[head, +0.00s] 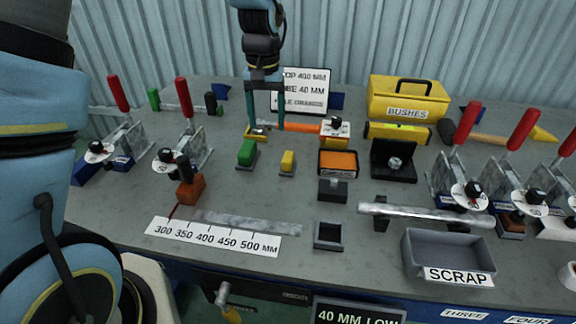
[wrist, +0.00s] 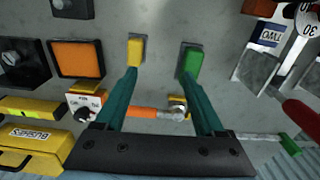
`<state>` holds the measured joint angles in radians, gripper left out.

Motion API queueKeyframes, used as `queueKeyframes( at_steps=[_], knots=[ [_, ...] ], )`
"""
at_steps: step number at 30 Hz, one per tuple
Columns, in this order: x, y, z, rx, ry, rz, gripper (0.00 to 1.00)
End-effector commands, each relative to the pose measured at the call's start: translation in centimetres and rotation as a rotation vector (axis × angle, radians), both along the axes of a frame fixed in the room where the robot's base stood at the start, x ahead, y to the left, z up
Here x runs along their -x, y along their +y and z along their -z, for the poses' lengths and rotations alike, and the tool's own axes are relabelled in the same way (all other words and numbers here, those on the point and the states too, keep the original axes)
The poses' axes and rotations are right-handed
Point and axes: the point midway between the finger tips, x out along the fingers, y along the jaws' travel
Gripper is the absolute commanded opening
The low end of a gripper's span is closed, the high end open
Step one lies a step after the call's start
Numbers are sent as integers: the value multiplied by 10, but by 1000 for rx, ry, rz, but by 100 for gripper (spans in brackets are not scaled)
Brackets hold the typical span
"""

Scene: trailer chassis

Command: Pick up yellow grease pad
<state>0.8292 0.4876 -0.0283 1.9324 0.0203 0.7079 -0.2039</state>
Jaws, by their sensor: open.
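The yellow grease pad, as I take it, is a small yellow block (head: 288,160) on a grey base near the middle of the bench. It also shows in the wrist view (wrist: 136,50), just beyond the left fingertip. A matching green block (head: 247,152) stands to its left; in the wrist view the green block (wrist: 193,62) lies by the right fingertip. My gripper (head: 266,124) is open and empty, pointing down above the bench behind both blocks. Its two teal fingers (wrist: 160,76) are spread apart. Contact with the bench cannot be told.
An orange-handled tool (head: 298,127) lies behind the blocks, with a yellow piece (head: 257,133) near my fingers. An orange-topped box (head: 338,163) stands right of the yellow block. Red-handled clamps (head: 185,100) stand left. A scrap bin (head: 448,252) is front right.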

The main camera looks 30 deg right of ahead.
Motion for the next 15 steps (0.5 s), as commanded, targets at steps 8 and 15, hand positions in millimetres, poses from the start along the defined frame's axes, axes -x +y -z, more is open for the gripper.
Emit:
queueKeyframes(
  at_steps=[8, 15],
  knots=[
    [23, -44, 20, -13, 11, 67, 71],
    [23, -43, 55, -13, 11, 66, 71]
  ],
)
